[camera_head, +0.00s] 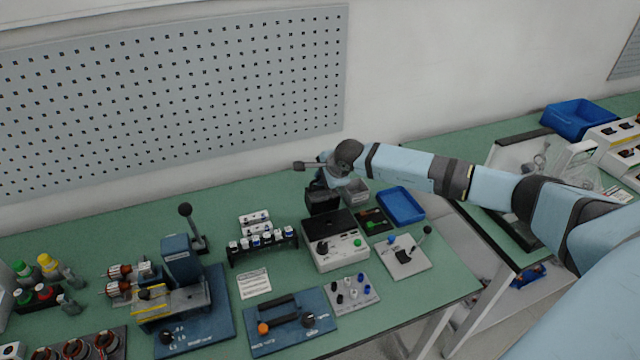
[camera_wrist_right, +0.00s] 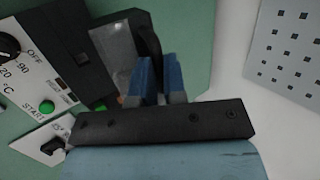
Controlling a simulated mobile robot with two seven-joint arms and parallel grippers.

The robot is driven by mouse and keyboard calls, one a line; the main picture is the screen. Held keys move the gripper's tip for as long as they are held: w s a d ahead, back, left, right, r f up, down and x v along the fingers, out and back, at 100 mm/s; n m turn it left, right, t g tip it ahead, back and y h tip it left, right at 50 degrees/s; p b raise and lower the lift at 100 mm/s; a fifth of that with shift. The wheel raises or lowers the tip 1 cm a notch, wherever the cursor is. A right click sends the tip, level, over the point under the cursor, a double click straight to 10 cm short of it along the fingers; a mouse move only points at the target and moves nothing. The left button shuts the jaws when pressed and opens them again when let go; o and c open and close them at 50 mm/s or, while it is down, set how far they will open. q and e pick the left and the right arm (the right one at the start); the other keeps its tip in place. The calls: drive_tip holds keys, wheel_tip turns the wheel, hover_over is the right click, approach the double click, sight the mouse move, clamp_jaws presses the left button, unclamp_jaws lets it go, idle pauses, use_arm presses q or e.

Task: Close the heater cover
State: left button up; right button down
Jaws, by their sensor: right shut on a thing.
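The heater is a pale box (camera_head: 338,257) with a dark top, a knob and a green button, in the middle of the bench. In the right wrist view its front panel (camera_wrist_right: 45,75) shows at the left, with temperature marks and a green START button. A dark cover (camera_head: 322,200) stands raised behind the heater top, and a dark and grey part of it (camera_wrist_right: 115,52) shows in the wrist view. My right gripper (camera_wrist_right: 158,80) is shut on the cover; its blue fingers are close together and hide the gripped part. My left gripper is out of view.
A grey bin (camera_head: 355,190) and a blue tray (camera_head: 401,206) lie right of the heater. A rack of small bottles (camera_head: 263,246) stands to its left, and a joystick plate (camera_head: 403,258) to its right. A perforated wall panel (camera_head: 180,90) is behind.

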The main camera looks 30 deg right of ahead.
drive_tip(key=shift+s, duration=0.35)
drive_tip(key=shift+s+a+r, duration=0.1)
drive_tip(key=shift+s+a, duration=0.05)
drive_tip(key=shift+s, duration=0.45)
drive_tip(key=shift+s+a+r, duration=0.1)
drive_tip(key=shift+s+a, duration=0.05)
drive_tip(key=shift+s, duration=0.45)
drive_tip(key=shift+f, duration=0.1)
